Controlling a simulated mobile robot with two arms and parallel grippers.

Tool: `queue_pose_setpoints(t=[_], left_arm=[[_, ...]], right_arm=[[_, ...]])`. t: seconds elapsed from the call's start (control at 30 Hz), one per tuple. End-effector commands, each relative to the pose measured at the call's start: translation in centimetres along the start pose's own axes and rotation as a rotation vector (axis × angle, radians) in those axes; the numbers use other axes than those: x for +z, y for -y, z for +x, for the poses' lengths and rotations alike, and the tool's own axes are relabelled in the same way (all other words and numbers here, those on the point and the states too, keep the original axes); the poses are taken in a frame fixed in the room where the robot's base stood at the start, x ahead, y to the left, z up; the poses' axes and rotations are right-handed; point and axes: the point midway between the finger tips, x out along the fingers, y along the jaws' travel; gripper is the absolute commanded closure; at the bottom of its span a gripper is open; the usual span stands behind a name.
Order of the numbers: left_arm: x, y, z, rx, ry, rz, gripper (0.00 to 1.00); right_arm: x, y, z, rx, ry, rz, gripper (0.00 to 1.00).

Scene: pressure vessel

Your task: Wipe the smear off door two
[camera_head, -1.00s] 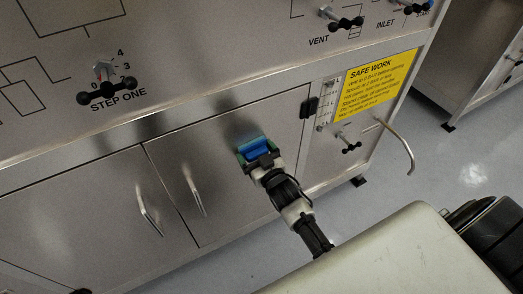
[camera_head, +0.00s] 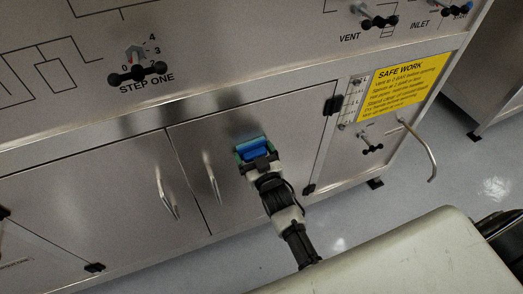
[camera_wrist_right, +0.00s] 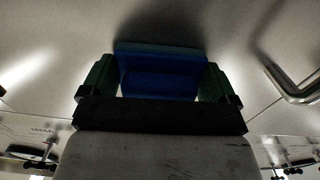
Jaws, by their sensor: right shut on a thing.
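My right gripper (camera_head: 256,152) is shut on a blue block-like wiper (camera_head: 255,144), with its green fingertips on either side. The wiper is at the upper middle of the right cabinet door (camera_head: 285,125), against or very close to its metal face. In the right wrist view the blue wiper (camera_wrist_right: 162,72) sits between the green fingers, facing the door surface (camera_wrist_right: 225,35). A dark patch on the door shows just above the wiper; I cannot tell whether it is smear or shadow. My left gripper is not in view.
Door handles (camera_head: 210,178) and (camera_head: 165,192) stick out left of the gripper. Black hinges (camera_head: 332,105) line the door's right edge. Beyond them are a yellow safety sign (camera_head: 403,87), a small valve (camera_head: 371,148) and a bent pipe (camera_head: 422,150). Valve knobs (camera_head: 138,75) sit above.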

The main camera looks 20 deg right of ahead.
Motion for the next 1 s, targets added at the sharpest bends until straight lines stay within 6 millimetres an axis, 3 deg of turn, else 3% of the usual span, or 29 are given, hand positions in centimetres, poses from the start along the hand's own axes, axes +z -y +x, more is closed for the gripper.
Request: queue_pose_setpoints(t=[0.2,0.57,1.0], left_arm=[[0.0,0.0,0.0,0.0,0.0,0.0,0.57],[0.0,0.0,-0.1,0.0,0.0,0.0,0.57],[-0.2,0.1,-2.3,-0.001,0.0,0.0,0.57]], right_arm=[[-0.1,1.3,-0.1,0.0,0.0,0.0,0.48],[-0.1,1.4,-0.3,0.0,0.001,-0.001,0.48],[-0.2,1.4,-4.6,0.0,0.003,0.0,0.48]])
